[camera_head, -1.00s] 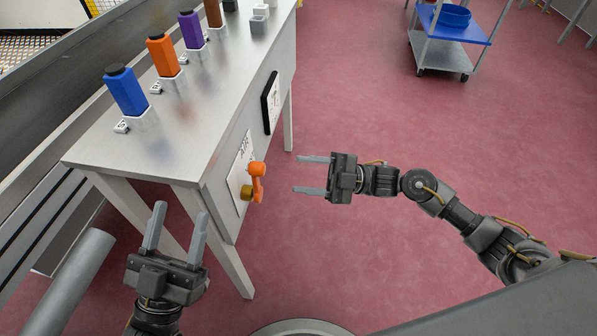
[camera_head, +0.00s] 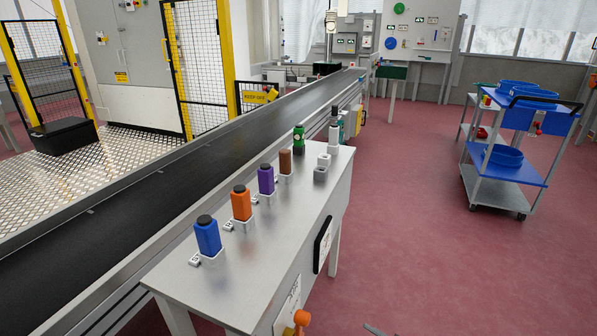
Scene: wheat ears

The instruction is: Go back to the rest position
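The head view now looks out over the room, and my arms are almost wholly below the picture. Only a grey fingertip of my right gripper (camera_head: 374,329) shows at the bottom edge, over the red floor to the right of the grey table (camera_head: 222,288). The rest of that gripper is cut off, so its opening is hidden. My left gripper is out of the picture. An orange handle (camera_head: 301,318) on the table's front is partly cut off at the bottom edge.
Blue (camera_head: 207,237), orange (camera_head: 241,204), purple (camera_head: 266,180), brown (camera_head: 285,162) and green (camera_head: 298,139) bottles stand in a row on the table. A black conveyor (camera_head: 150,200) runs behind them. A blue-shelved cart (camera_head: 510,165) stands at right. The floor between is clear.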

